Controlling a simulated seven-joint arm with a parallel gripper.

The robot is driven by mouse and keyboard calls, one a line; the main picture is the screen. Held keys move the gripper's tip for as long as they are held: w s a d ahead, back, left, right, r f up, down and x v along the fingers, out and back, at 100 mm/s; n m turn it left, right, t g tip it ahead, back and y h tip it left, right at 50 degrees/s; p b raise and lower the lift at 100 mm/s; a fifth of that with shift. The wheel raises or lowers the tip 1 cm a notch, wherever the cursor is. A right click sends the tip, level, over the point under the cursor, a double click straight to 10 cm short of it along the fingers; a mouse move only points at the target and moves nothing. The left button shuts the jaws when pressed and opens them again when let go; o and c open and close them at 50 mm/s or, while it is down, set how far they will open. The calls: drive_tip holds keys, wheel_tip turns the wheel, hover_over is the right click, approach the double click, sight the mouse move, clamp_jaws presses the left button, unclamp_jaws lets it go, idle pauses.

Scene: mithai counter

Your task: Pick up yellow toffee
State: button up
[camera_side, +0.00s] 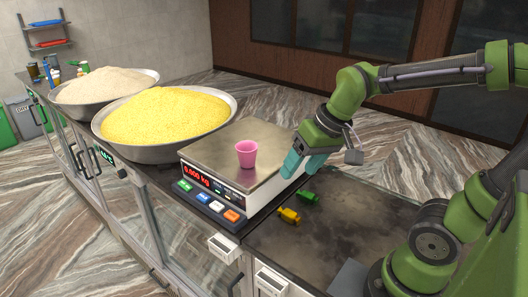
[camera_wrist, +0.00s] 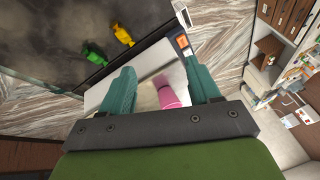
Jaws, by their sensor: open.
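The yellow toffee (camera_side: 289,215) lies on the dark counter top, just right of the scale. It also shows in the wrist view (camera_wrist: 122,33), near the top. A green toffee (camera_side: 309,197) lies close behind it, and shows left of it in the wrist view (camera_wrist: 94,52). My gripper (camera_side: 302,165) is open with teal fingers, in the air by the right edge of the scale, above and behind the toffees. In the wrist view my fingers (camera_wrist: 163,88) are spread apart with no toffee between them; the pink cup shows beyond them.
A weighing scale (camera_side: 215,150) with a red display carries a pink cup (camera_side: 246,153). Large bowls of yellow (camera_side: 165,117) and pale (camera_side: 102,86) grains stand to the left. The dark counter (camera_side: 345,225) right of the toffees is clear up to my base.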

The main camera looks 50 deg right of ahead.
drive_tip(key=w+d+f+n+g+h, duration=0.1)
drive_tip(key=w+d+f+n+g, duration=0.25)
drive_tip(key=w+d, duration=0.2)
drive_tip(key=g, duration=0.1)
hover_over(290, 212)
drive_tip(key=f, duration=1.1)
drive_tip(key=shift+s+a+f, duration=0.15)
drive_tip(key=shift+a+f, duration=0.15)
drive_tip(key=shift+a, duration=0.05)
drive_tip(key=f, duration=0.5)
drive_tip(key=shift+w+d+f, duration=0.2)
drive_tip(key=shift+d+f, duration=0.1)
